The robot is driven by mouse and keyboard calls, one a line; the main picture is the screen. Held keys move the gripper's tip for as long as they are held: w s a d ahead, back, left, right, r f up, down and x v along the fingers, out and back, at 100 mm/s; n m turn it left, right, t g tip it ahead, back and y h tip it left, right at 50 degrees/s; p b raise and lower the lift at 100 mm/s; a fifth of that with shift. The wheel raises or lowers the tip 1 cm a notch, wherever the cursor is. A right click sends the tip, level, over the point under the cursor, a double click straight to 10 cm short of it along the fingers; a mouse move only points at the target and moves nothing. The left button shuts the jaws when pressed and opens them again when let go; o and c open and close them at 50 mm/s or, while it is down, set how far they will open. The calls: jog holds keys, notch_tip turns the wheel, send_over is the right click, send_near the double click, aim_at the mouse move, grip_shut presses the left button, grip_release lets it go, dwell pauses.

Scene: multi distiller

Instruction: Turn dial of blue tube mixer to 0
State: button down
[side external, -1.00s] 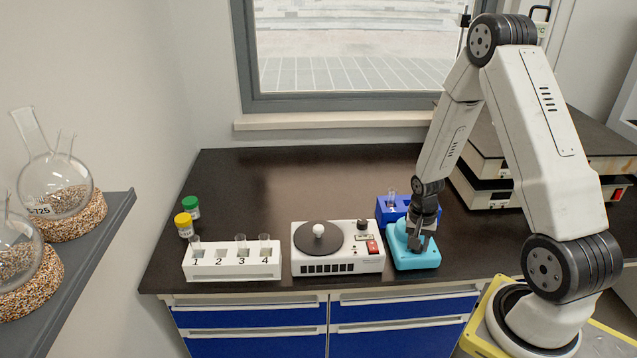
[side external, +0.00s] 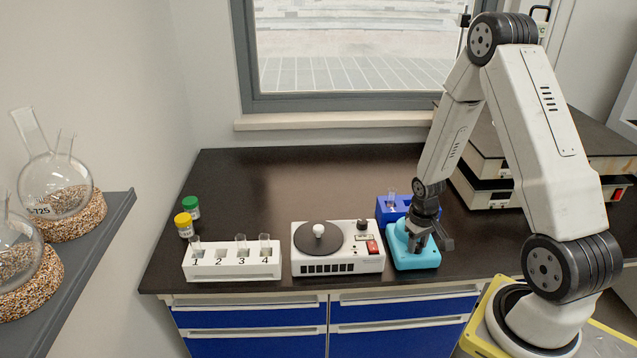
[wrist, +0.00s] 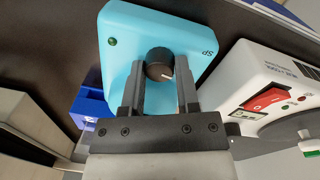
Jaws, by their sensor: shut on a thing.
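The light-blue tube mixer (side external: 418,259) stands at the right end of the row of devices on the dark bench. In the wrist view its light-blue top (wrist: 125,40) has a black round dial (wrist: 160,64) with a pale pointer mark. A small green light (wrist: 113,41) sits near one corner. My gripper (side external: 428,243) is directly over the mixer. In the wrist view my gripper (wrist: 159,78) has one finger on each side of the dial and is shut on it. My gripper hides the dial in the side view.
A white device with a dark round plate (side external: 319,238) and red switch stands just left of the mixer. A blue block (side external: 383,212) with a tube is behind it. A white numbered rack (side external: 232,270) is farther left. The bench behind the devices is clear.

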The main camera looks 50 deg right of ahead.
jog(key=shift+s+n, duration=0.1)
jog(key=shift+n, duration=1)
jog(key=shift+c, duration=1.7)
grip_release()
jog(key=shift+r, duration=0.1)
jog(key=shift+a+r, duration=0.15)
jog(key=shift+r, duration=1.75)
jog(key=shift+a+r, duration=0.1)
jog(key=shift+r, duration=1.8)
